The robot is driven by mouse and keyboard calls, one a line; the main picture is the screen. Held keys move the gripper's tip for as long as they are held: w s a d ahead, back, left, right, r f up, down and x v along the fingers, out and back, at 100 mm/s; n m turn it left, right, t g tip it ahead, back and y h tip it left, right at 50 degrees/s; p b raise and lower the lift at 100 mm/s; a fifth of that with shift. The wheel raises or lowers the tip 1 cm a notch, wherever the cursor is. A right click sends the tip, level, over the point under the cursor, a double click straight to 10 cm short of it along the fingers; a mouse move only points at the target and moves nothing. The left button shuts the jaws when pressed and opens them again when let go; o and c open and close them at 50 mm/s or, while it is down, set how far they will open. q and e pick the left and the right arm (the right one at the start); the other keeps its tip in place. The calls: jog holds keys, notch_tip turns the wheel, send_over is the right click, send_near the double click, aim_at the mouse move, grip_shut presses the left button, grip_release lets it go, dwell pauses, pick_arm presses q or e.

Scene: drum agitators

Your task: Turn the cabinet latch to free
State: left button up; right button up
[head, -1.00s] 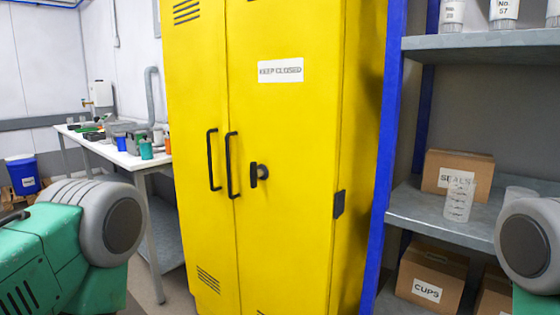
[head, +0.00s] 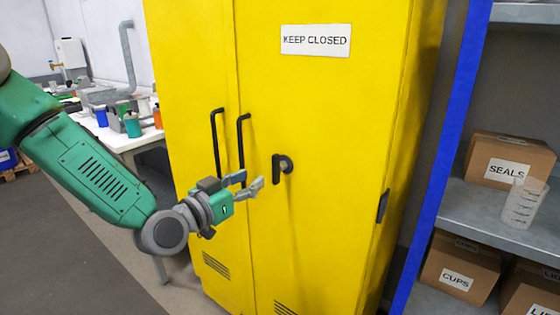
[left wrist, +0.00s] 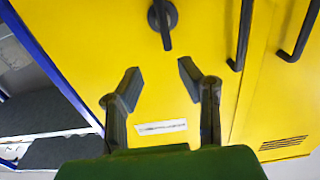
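The yellow cabinet (head: 335,215) fills the middle of the head view, its two doors shut. The black latch (head: 281,167), a round base with a roughly upright lever, is on the right door, right of the two handles. My left gripper (head: 247,184) is open and empty, just left of and slightly below the latch in the head view. In the left wrist view, which shows the cabinet upside down, the latch (left wrist: 163,22) lies beyond the gap between the spread fingertips (left wrist: 160,75). Nothing is between the fingers. My right gripper is not in view.
Two long black door handles (head: 241,150) lie close to my left gripper. A "KEEP CLOSED" label (head: 316,40) is above the latch. A blue-posted shelf (head: 510,215) with boxes and a clear cup stands at right. A white bench (head: 135,140) is at left.

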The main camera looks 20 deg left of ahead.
aim_at(273, 164)
pick_arm(q)
jog(key=x, duration=0.7)
jog(key=a+x, duration=0.1)
jog(key=x, duration=0.2)
jog(key=shift+w+d+f, duration=0.1)
jog(key=shift+w+f, duration=0.2)
jog(key=shift+w, duration=0.1)
jog(key=shift+w+d, duration=0.3)
jog(key=shift+d, duration=0.2)
jog(key=shift+a, duration=0.4)
jog(key=shift+c, duration=0.8)
jog(key=shift+a, duration=0.2)
grip_shut()
